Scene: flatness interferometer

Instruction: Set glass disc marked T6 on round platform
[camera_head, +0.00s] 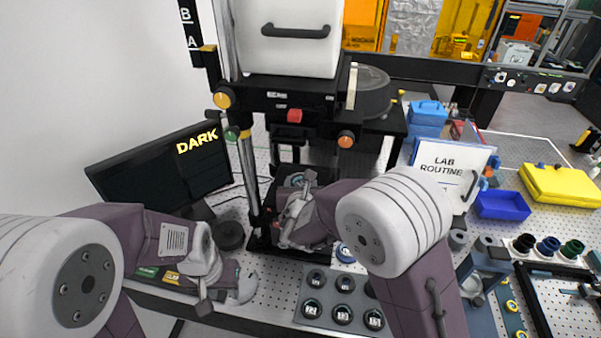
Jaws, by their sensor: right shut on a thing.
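My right gripper (296,212) reaches in under the instrument head, over the black base. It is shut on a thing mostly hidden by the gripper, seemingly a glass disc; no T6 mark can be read. A pale round surface (293,180) shows just behind the gripper, on the black base (262,238); I cannot tell whether it is the round platform. My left gripper (226,296) is open and empty, low over the front edge of the bench.
A grey tray (325,318) with several marked round pieces lies in front. A dark monitor (160,165) reading DARK stands left. The instrument's posts and head close in the base. A lab routine board (447,165), blue bin (500,205) and yellow case (562,184) stand right.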

